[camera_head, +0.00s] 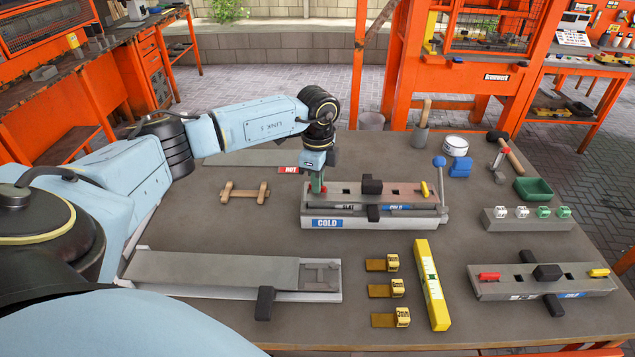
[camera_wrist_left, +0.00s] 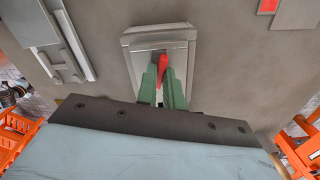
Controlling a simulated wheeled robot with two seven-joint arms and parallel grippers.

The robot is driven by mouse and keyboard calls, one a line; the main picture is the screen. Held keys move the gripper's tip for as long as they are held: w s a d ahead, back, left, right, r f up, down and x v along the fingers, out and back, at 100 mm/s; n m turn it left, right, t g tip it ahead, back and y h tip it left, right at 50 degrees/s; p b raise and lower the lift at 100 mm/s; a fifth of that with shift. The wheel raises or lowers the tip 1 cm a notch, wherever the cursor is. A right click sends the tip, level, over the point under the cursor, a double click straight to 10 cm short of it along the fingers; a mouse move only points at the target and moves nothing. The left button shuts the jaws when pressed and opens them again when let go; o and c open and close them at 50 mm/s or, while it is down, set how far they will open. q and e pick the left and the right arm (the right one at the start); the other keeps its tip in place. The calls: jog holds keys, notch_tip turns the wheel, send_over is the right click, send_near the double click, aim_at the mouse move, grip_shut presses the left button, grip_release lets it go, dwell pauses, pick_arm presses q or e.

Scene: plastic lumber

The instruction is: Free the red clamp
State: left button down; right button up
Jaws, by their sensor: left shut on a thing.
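A grey mould with a blue COLD label (camera_head: 345,223) stands mid-table, with a black block (camera_head: 372,186) on top and a yellow clamp (camera_head: 424,189) at its right end. My left gripper (camera_head: 317,186) is at the mould's left end, fingers down. In the left wrist view, its green fingers (camera_wrist_left: 163,82) are shut on the red clamp (camera_wrist_left: 161,66), a small red lever at the end of the grey mould (camera_wrist_left: 160,38). The gripper hides this clamp in the head view. My right gripper is not in view.
A second mould (camera_head: 520,290) at the lower right has its own red lever (camera_head: 489,277) and yellow lever (camera_head: 598,272). A blue-knobbed lever (camera_head: 439,162) rises at the middle mould's right end. A yellow bar (camera_head: 431,285), tagged pieces and a long grey tray (camera_head: 215,271) lie in front.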

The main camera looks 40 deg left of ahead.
pick_arm(q)
jog(key=shift+r+n+p, duration=0.1)
jog(key=shift+n+p, duration=0.95)
jog(key=shift+n, duration=0.25)
jog(key=shift+n+p, duration=0.45)
jog(key=shift+n, duration=0.25)
jog(key=c, duration=1.4)
grip_release()
jog(key=shift+o, duration=0.2)
